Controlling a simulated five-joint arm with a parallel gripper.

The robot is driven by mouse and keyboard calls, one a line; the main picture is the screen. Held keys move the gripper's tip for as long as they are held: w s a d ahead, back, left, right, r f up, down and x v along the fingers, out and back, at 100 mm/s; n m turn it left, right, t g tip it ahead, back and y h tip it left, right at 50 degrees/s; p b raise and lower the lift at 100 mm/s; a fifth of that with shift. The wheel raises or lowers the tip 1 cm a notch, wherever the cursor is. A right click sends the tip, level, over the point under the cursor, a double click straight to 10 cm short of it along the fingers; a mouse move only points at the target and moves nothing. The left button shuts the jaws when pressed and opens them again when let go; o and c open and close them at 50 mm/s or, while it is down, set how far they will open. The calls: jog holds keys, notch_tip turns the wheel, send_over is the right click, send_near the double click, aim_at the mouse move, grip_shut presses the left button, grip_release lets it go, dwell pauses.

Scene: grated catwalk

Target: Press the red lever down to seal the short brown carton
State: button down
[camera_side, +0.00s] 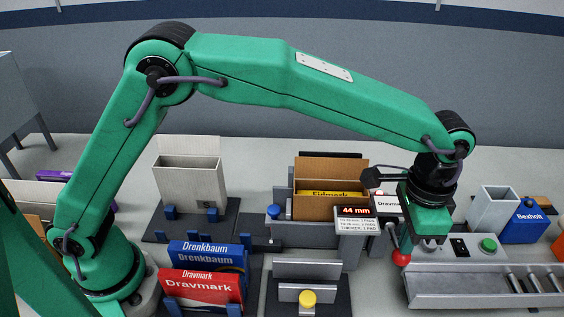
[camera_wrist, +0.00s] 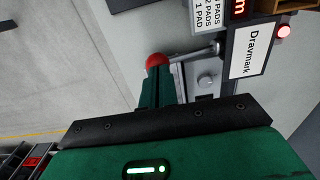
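The red lever's ball knob (camera_side: 401,257) shows just under my gripper (camera_side: 406,243) in the side view. In the wrist view the knob (camera_wrist: 157,60) is at the tips of my green fingers (camera_wrist: 163,80), and its metal rod runs right to a grey mount. The fingers look closed together with nothing between them; I cannot tell whether they touch the knob. The short brown carton (camera_side: 328,208) stands in the grey machine left of my gripper, its flaps up and a yellow "Eidmark" pack inside. A brown edge of it shows at the wrist view's top right.
A display reading "44 mm" (camera_side: 356,211) and a "Dravmark" label are beside the lever. A tall pale carton (camera_side: 190,180) stands left, with blue and red boxes (camera_side: 201,287) in front. A metal chute (camera_side: 480,287) with a green button (camera_side: 488,245) behind it lies right.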

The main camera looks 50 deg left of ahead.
aim_at(400, 256)
jog(key=shift+a+f, duration=0.1)
jog(key=shift+f, duration=2.4)
jog(key=shift+r, duration=0.2)
dwell(0.5)
notch_tip(400, 256, up, 13)
dwell(1.9)
dwell(0.3)
jog(key=s+a+r+n+t+h, duration=0.1)
jog(key=s+a+r+n, duration=0.15)
jog(key=a, duration=0.85)
jog(key=s+a+r+n+t, duration=0.2)
jog(key=a+r, duration=0.2)
jog(key=a, duration=0.7)
jog(key=s+a+f+n+t+y, duration=0.1)
jog(key=s+a+f+n, duration=0.3)
jog(key=s+a, duration=0.9)
notch_tip(400, 256, down, 2)
jog(key=shift+s+a+f+t, duration=0.2)
jog(key=shift+a+t, duration=0.25)
jog(key=shift+t, duration=0.35)
